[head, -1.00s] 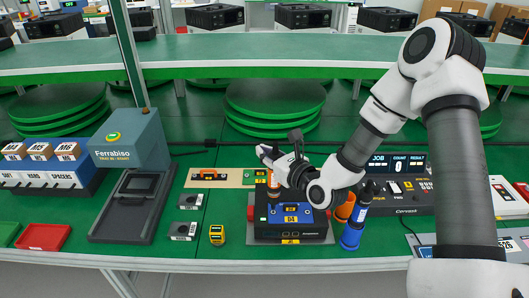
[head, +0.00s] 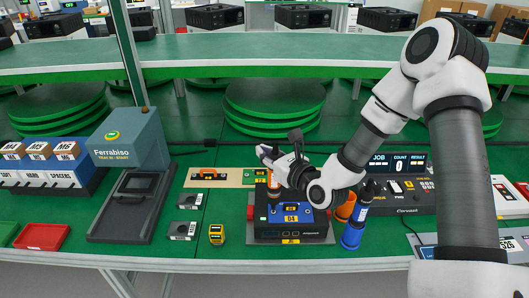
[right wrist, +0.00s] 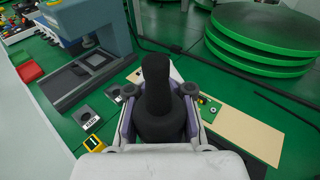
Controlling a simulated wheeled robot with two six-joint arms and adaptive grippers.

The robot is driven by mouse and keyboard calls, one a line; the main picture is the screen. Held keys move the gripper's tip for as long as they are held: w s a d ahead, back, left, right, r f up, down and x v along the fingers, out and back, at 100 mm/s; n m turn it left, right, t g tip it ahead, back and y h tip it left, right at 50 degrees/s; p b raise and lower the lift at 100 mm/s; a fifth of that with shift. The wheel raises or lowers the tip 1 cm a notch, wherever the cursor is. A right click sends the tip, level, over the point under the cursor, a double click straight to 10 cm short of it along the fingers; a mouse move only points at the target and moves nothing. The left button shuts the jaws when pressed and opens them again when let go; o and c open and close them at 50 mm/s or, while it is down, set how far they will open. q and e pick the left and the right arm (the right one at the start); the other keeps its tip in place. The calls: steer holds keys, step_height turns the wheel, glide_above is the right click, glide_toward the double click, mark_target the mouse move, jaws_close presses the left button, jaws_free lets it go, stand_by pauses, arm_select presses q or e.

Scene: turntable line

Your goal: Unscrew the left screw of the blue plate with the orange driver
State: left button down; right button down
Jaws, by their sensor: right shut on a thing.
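The blue plate (head: 304,219) lies on top of a dark box-shaped unit (head: 322,234) at the front middle of the bench in the head view. My right gripper (head: 271,168) is shut on the orange driver (head: 273,185), which stands about upright over the left end of the plate. The driver's lower end and the left screw are too small and covered to make out, so I cannot tell whether they touch. In the right wrist view a dark shape fills the middle between the finger links and hides the driver's tip. My left gripper is not in view.
An orange holder (head: 345,207) and a blue driver (head: 353,228) stand just right of the unit. A control console (head: 405,202) is behind them. A yellow device (head: 217,234) and small grey blocks lie left. A grey press-like station (head: 130,150) stands further left.

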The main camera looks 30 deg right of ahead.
steer(key=shift+s+b, duration=0.1)
steer(key=shift+b, duration=0.25)
stand_by(0.6)
steer(key=shift+r+b, duration=0.15)
steer(key=shift+b, duration=0.35)
stand_by(0.8)
steer(key=shift+r, duration=0.1)
step_height(320, 180, up, 6)
steer(key=p, duration=0.4)
stand_by(0.4)
